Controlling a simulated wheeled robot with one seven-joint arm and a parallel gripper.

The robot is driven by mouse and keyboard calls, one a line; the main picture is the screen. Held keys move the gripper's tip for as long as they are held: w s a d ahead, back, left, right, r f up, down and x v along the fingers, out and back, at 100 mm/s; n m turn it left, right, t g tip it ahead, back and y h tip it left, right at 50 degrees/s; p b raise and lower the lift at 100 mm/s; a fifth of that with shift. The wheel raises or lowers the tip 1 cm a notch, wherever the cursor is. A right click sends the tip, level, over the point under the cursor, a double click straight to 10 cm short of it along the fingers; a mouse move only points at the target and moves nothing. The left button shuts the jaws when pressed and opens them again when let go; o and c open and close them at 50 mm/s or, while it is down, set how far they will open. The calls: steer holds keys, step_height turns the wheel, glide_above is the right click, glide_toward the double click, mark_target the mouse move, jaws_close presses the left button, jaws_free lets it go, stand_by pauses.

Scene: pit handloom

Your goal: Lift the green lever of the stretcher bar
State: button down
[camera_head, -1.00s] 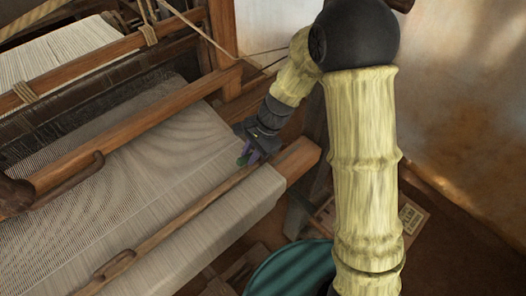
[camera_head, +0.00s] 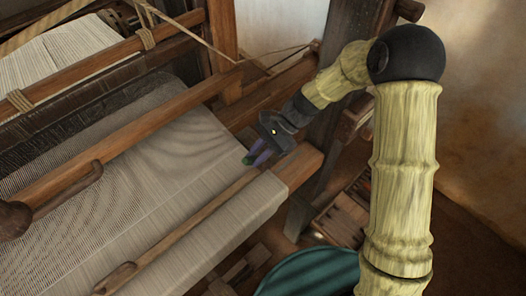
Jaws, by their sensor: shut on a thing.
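The stretcher bar (camera_head: 190,222) is a thin wooden bar lying slantwise across the pale woven cloth near the front beam. The small green lever (camera_head: 247,160) shows at the bar's far right end, at the tips of my gripper (camera_head: 254,156). My gripper's purple fingers come in from the upper right and are shut on the green lever, which they partly hide. The lever's exact angle is too small to tell.
The wooden front beam (camera_head: 299,166) ends just right of my gripper. A wooden crossbar (camera_head: 135,142) runs over the cloth behind it. A loom post (camera_head: 222,35) stands at the back. A teal round object (camera_head: 310,272) is at the lower front.

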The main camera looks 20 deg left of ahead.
steer(key=shift+w+d, duration=0.1)
steer(key=shift+w, duration=0.05)
steer(key=c, duration=1.3)
jaws_free()
steer(key=shift+w+r+b, duration=0.2)
steer(key=shift+r+b, duration=0.15)
steer(key=shift+r, duration=0.2)
steer(key=r+b, duration=0.1)
steer(key=r, duration=0.3)
steer(key=r+b, duration=0.1)
steer(key=r, duration=0.3)
steer(key=shift+s+r, duration=0.2)
steer(key=shift+r, duration=0.2)
